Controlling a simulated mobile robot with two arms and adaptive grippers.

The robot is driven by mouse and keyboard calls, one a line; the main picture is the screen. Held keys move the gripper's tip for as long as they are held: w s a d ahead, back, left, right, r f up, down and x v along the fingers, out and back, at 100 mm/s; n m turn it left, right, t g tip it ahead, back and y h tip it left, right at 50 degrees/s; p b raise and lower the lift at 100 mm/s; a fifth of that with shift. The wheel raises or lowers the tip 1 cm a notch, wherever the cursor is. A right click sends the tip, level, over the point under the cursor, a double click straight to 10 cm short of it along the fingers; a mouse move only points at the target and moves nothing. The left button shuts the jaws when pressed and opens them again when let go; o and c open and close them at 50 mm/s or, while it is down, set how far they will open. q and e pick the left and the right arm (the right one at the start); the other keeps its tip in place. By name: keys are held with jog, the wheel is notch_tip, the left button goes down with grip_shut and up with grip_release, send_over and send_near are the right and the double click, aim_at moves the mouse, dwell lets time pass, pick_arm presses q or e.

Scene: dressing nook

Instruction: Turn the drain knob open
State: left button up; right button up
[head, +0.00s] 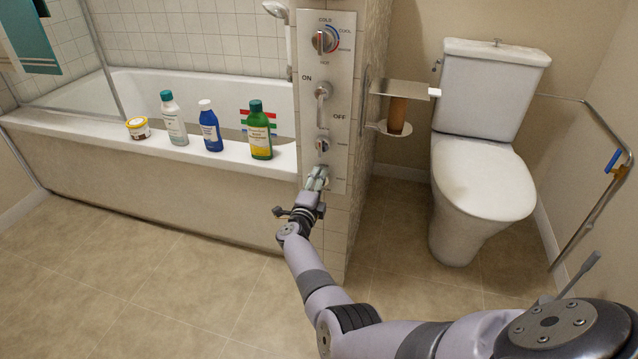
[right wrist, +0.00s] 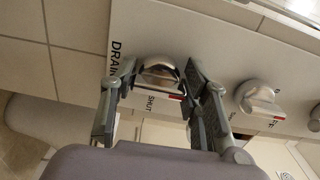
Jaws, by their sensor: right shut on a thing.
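The drain knob (right wrist: 160,72) is a rounded metal knob on the pale control panel (head: 312,60), at the panel's low end. The right wrist view shows "DRAIN" and "SHUT" lettering beside it and a red mark near it. My right gripper (head: 318,178) reaches up to the panel's bottom in the head view. In the right wrist view its two fingers (right wrist: 160,80) stand on either side of the knob, shut on it. In the head view the gripper mostly hides this knob. My left gripper is not in view.
Above on the panel are a smaller knob (head: 322,145), an ON/OFF lever (head: 322,100) and a temperature dial (head: 325,40). Several bottles and a small tub (head: 138,128) stand on the bathtub rim (head: 80,125). A toilet (head: 480,180) stands right. Floor at left is clear.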

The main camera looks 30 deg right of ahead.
jog(key=o, duration=1.2)
